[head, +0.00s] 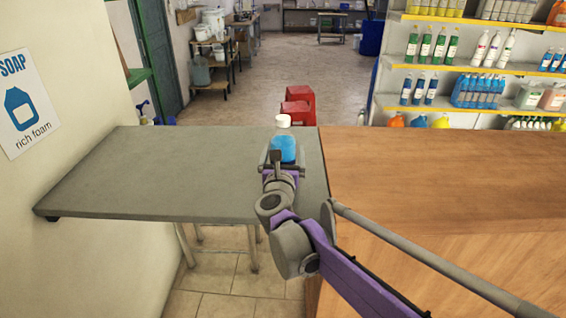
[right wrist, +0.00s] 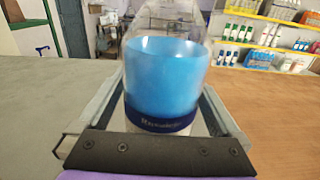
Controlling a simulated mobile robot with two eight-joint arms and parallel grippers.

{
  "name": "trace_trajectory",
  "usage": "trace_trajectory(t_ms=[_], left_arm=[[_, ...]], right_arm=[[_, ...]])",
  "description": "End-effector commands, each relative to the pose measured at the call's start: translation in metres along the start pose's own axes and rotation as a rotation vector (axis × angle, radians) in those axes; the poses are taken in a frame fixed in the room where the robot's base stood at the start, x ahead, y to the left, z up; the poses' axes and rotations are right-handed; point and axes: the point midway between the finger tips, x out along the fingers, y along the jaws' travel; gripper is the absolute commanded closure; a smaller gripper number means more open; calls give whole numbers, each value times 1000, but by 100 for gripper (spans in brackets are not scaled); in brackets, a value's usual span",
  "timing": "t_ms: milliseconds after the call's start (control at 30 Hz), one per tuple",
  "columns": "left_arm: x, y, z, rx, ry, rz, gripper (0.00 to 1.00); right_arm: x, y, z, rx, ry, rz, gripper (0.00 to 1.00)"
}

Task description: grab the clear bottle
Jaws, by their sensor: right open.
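The clear bottle (head: 284,147) stands upright near the right end of the grey table, with blue liquid inside and a white cap. My right gripper (head: 283,158) is at the bottle's near side, its open fingers on either side of the lower body. In the right wrist view the bottle (right wrist: 165,78) fills the middle between the two fingers (right wrist: 163,100), with a dark blue label band low on it. Its top is cut off there. Whether either finger touches it I cannot tell. My left gripper is not in view.
The grey table (head: 140,175) is otherwise bare to the left of the bottle. A wooden counter (head: 440,165) adjoins it on the right. A red step stool (head: 298,107) stands on the floor behind. Shelves (head: 470,70) of coloured bottles stand at the back right.

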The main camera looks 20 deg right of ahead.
Motion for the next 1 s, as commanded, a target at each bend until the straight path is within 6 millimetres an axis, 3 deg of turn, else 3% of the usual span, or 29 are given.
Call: trace_trajectory(t_ms=[267, 800, 1000], left_arm=[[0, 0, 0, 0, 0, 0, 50], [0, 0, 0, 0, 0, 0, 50], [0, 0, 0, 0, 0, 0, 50]], right_arm=[[2, 0, 0, 0, 0, 0, 2], [2, 0, 0, 0, 0, 0, 99], [2, 0, 0, -1, 0, 0, 100]])
